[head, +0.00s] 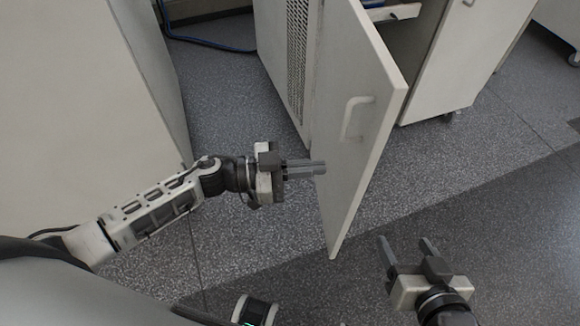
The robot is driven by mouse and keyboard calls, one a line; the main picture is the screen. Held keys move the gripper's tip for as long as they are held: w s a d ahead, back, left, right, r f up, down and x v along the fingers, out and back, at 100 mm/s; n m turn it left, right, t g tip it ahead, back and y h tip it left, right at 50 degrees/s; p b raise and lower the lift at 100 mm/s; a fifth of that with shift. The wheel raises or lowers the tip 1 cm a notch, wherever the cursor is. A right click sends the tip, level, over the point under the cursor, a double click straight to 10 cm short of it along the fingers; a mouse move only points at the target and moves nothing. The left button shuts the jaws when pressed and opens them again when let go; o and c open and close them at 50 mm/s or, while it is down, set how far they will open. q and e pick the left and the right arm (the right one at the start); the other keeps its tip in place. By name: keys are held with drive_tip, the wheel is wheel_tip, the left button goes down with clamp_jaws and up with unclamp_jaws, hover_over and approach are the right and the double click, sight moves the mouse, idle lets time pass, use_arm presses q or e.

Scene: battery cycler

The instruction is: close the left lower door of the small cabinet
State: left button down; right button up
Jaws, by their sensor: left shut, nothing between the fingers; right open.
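The left lower door (362,75) of the small cabinet (292,50) stands wide open, swung out toward me, with a pale bar handle (357,117) on the face that shows to me. My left gripper (322,168) is shut and empty. Its fingertips are at the door's left side, below the handle; whether they touch the door I cannot tell. My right gripper (405,243) is open and empty, low in the picture to the right of the door's lower corner.
Another door or panel (460,60) of the cabinet is at the upper right, with a caster below it. A large pale cabinet side (75,90) stands at the left. A blue cable (205,43) lies on the floor behind. The speckled floor (500,190) at the right is clear.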

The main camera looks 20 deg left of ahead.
sight(362, 164)
use_arm(q)
drive_tip(key=x, duration=0.7)
